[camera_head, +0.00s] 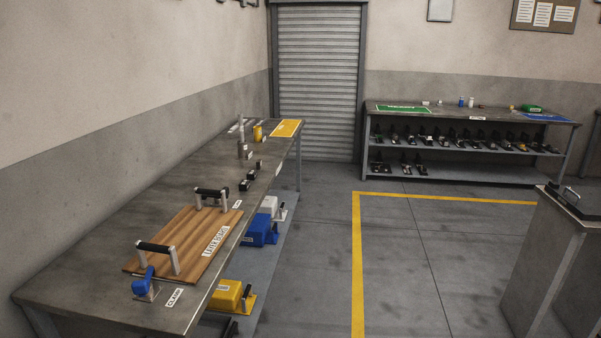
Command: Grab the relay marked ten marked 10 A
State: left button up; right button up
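Several small dark blocks stand in a row on the long bench at the left, among them a near one (245,185), a middle one (252,174) and a far one (260,164). They may be relays, but any markings are too small to read, so I cannot tell which is marked 10 A. Neither of my grippers shows in the head view.
The left bench (75,277) carries a wooden board (195,240) with two handles, a blue clamp (146,283) and a yellow mat (287,128). A far shelf bench (470,114) stands by the back wall. A grey cabinet (545,265) stands right. The middle floor is clear.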

aim_at(252, 175)
jog(key=i+l+u, duration=0.1)
jog(key=i, duration=1.35)
jog(key=i+l+u, duration=0.15)
jog(key=i+u, duration=0.2)
jog(key=i, duration=0.15)
jog(key=i+l+u, duration=0.35)
jog(key=i, duration=0.2)
